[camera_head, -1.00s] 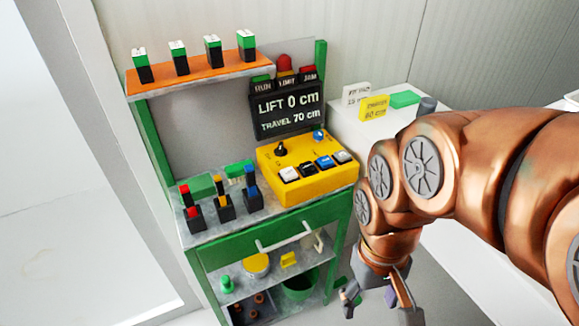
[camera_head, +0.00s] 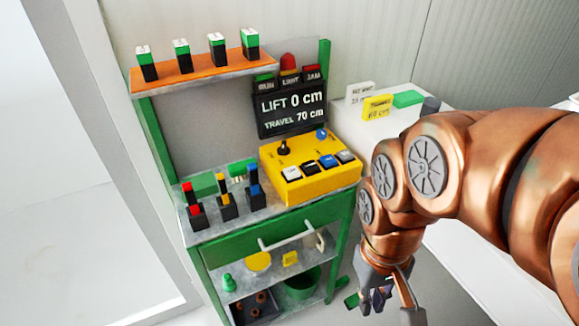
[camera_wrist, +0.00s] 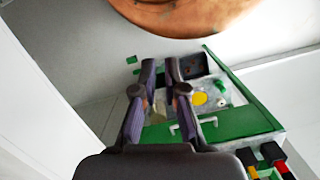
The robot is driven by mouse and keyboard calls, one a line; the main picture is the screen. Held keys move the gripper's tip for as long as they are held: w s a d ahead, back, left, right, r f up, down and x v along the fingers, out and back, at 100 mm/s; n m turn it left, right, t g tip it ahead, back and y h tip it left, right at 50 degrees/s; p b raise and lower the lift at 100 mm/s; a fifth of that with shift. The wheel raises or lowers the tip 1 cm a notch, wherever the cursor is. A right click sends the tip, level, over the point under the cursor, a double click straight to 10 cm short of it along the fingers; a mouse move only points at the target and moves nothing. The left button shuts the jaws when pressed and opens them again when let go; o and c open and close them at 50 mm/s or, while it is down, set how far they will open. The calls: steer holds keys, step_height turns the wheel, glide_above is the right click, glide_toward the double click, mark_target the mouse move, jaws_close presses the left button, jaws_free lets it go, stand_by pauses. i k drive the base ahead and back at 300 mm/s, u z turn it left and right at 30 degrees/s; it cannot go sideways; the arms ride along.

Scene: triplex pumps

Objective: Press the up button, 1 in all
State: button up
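A yellow control box (camera_head: 300,185) sits on the right of the green bench top in the head view. Its front row has white, black, blue and light push buttons (camera_head: 309,167); their lettering is too small to tell which is up. A dark knob and a blue knob sit behind them. The black display (camera_head: 290,110) reads LIFT 0 cm, TRAVEL 70 cm. My gripper (camera_head: 388,298) hangs low, right of the bench and below the box, touching nothing visible. In the wrist view my gripper (camera_wrist: 160,78) has a narrow gap between its fingers and holds nothing. The control box is not visible there.
Several green-and-black blocks stand on the orange upper shelf (camera_head: 205,72). Red, yellow and blue-topped blocks (camera_head: 226,205) stand left of the box. A drawer with a pale handle (camera_head: 287,235) fronts the bench. A white table (camera_head: 350,125) lies behind on the right.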

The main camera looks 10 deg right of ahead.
mark_target(291, 172)
steer(key=z, duration=0.15)
steer(key=k, duration=1)
steer(key=u, duration=1.3)
steer(key=i, duration=0.5)
